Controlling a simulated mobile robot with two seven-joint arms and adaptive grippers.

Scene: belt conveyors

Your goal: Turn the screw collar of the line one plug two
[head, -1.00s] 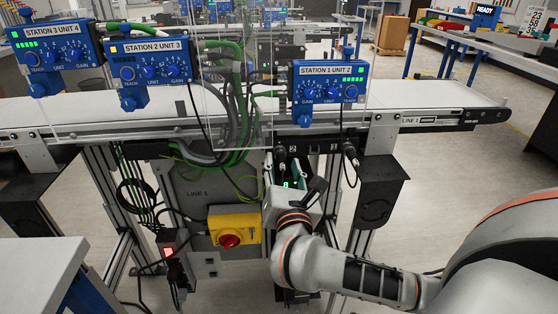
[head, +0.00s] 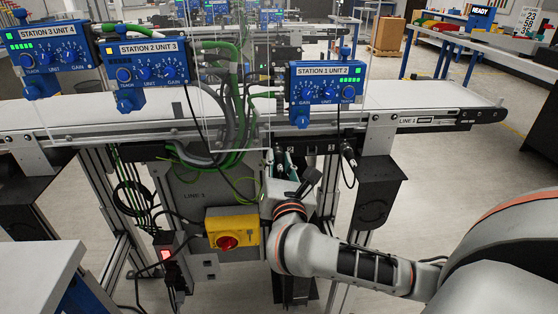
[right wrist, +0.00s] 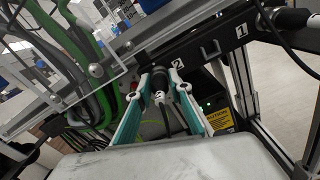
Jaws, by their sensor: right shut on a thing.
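The line one plug two (right wrist: 159,84) shows in the right wrist view as a dark cable plug with a pale metal collar, seated under the black panel beside the label "2" (right wrist: 178,64). My right gripper (right wrist: 158,76) has its teal fingers on either side of the collar and is shut on it. In the head view my right gripper (head: 283,165) reaches up to the panel (head: 318,147) under the LINE 1 belt, and its hand mostly hides the plug. How far the collar is turned cannot be told. My left gripper is not in view.
Green and grey cables (head: 232,110) hang close to the left. A yellow box with a red switch (head: 231,228) is below left. A black bracket (head: 377,190) stands to the right.

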